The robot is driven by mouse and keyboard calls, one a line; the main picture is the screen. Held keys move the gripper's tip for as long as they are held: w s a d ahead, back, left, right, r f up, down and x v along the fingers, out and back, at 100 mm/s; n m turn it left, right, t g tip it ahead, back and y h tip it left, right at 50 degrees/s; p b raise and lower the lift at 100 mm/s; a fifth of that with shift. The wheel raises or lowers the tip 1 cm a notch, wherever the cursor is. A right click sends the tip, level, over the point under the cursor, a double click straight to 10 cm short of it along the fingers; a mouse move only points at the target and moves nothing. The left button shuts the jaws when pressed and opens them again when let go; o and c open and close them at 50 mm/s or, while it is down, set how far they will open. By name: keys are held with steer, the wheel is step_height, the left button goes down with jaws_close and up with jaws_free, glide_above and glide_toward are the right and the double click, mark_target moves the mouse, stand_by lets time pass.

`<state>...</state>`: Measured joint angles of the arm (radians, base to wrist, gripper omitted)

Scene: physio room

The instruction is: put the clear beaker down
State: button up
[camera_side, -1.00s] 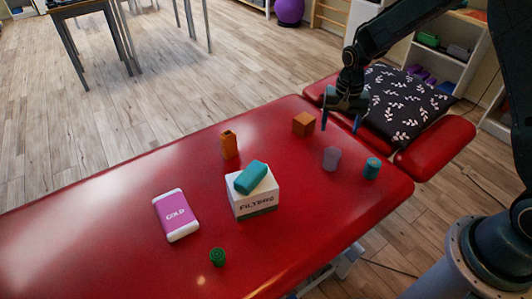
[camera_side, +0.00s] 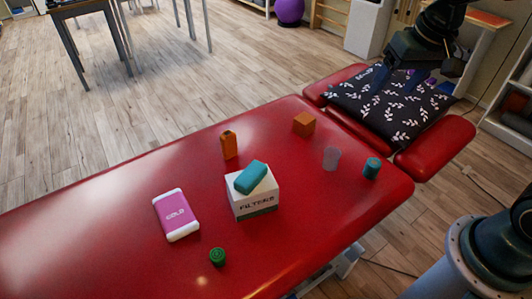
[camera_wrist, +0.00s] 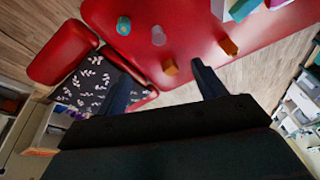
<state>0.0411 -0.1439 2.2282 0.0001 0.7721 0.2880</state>
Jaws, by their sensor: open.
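The clear beaker (camera_side: 331,158) stands upright on the red treatment table (camera_side: 130,215), near its right end. It also shows in the wrist view (camera_wrist: 158,36), apart from my fingers. My gripper (camera_side: 397,88) is open and empty, raised over the patterned pillow beyond the table's right end. In the wrist view its two fingers (camera_wrist: 158,85) are spread wide with nothing between them.
A teal cylinder (camera_side: 371,168) stands just right of the beaker. An orange-brown cube (camera_side: 304,124) sits behind it. A white filters box (camera_side: 254,200) with a teal block (camera_side: 250,177) on top, an orange bottle (camera_side: 229,145), a cold pack (camera_side: 176,215) and a green cap (camera_side: 217,256) lie further left.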

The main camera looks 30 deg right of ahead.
steer(key=s+r+n+t, duration=0.1)
steer(key=s+r+n, duration=0.1)
steer(key=s, duration=0.5)
steer(key=s+a+r+n+t, duration=0.1)
steer(key=s, duration=0.6)
steer(key=shift+a+r+n, duration=0.15)
steer(key=shift+r+n, duration=0.25)
